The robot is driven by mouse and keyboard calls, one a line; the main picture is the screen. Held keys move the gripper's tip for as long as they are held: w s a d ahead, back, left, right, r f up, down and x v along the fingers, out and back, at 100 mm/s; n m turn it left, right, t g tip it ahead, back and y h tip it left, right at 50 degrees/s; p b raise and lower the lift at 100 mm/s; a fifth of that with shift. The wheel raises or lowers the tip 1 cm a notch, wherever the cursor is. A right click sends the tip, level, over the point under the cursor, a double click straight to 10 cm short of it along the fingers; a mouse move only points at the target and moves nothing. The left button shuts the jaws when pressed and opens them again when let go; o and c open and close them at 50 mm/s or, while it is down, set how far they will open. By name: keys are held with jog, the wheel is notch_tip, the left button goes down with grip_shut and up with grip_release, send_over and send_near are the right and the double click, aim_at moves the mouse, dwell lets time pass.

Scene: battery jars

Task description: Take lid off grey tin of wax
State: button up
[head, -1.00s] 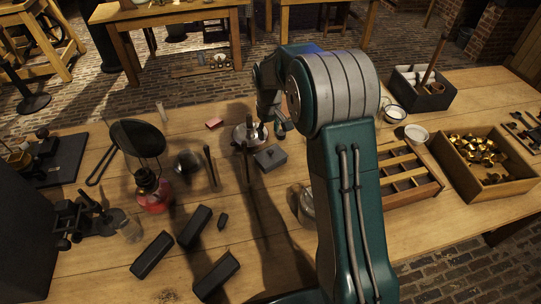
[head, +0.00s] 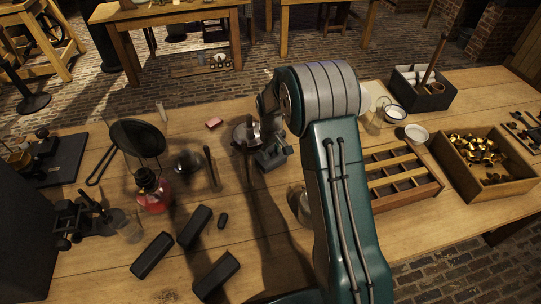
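The grey tin (head: 273,162) is a small box on the wooden table, near the middle of the head view. Before now, a flat lid with a small knob showed on top of it. My gripper (head: 270,148) is low at the tin's top, and its fingers cover most of the lid and knob. The fingers are small and dark here, so I cannot tell whether they are open, or touching the knob. The lid appears to be on the tin, but it is mostly hidden.
A round metal dish (head: 242,136) stands just left of the tin. Left of that are a red lamp (head: 153,192) and a black pan (head: 137,138). Black blocks (head: 195,227) lie in front. A slatted wooden tray (head: 402,180) and a box of brass pieces (head: 487,160) are right.

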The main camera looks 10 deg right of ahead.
grip_shut()
